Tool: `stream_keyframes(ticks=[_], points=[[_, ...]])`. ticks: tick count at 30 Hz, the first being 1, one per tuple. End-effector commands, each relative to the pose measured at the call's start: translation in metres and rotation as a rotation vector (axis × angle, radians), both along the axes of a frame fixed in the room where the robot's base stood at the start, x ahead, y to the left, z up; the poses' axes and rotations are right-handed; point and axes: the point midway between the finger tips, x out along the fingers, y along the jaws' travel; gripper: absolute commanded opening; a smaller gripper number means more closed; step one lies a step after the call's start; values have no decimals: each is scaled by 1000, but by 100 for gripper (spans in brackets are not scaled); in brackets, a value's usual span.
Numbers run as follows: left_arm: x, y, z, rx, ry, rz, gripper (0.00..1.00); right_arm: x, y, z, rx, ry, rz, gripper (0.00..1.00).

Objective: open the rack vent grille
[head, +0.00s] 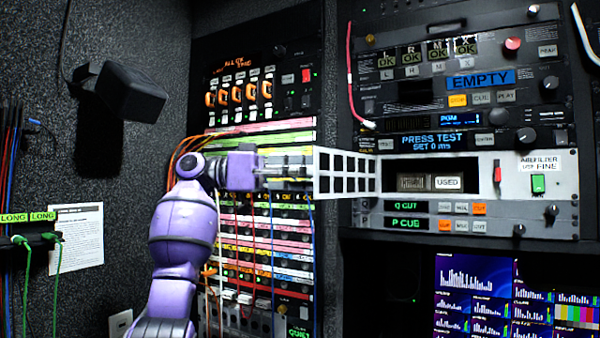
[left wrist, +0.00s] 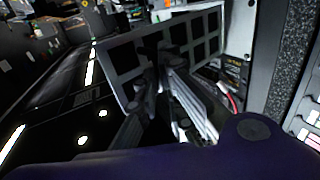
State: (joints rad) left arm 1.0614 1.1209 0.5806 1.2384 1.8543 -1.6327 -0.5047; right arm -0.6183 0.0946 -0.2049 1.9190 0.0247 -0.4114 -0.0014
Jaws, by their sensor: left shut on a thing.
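The rack vent grille (head: 345,172) is a white panel with rows of dark square openings. It is swung out to the left from the white rack unit (head: 515,183), which has a dark opening (head: 432,170) with a "USED" label (head: 448,183) inside. My left gripper (head: 306,172) reaches in from the left and is shut on the grille's free left edge. In the left wrist view the grille (left wrist: 122,58) fills the upper middle, with the gripper fingers (left wrist: 160,75) against it. The exact finger contact is partly hidden. My right gripper is not in view.
A patch panel (head: 262,260) with hanging cables stands behind my left arm. A red cable (head: 350,80) hangs beside the upper rack units. Right of the opening are a red switch (head: 497,172) and a green button (head: 538,184). Lit screens (head: 515,300) sit below.

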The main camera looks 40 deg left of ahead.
Motion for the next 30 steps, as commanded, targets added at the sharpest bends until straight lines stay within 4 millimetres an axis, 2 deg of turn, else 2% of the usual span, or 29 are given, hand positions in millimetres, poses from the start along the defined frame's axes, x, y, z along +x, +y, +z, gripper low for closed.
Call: stream_keyframes(ticks=[1,13,14,17,30], points=[[6,0,-1,-12,4,10,0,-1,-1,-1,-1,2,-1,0],[8,0,-2,-11,7,10,0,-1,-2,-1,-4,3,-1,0],[8,0,-2,-11,7,10,11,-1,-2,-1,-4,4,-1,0],[7,0,-2,-11,6,9,24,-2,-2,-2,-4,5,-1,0],[4,0,-1,-6,2,7,25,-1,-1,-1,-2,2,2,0]])
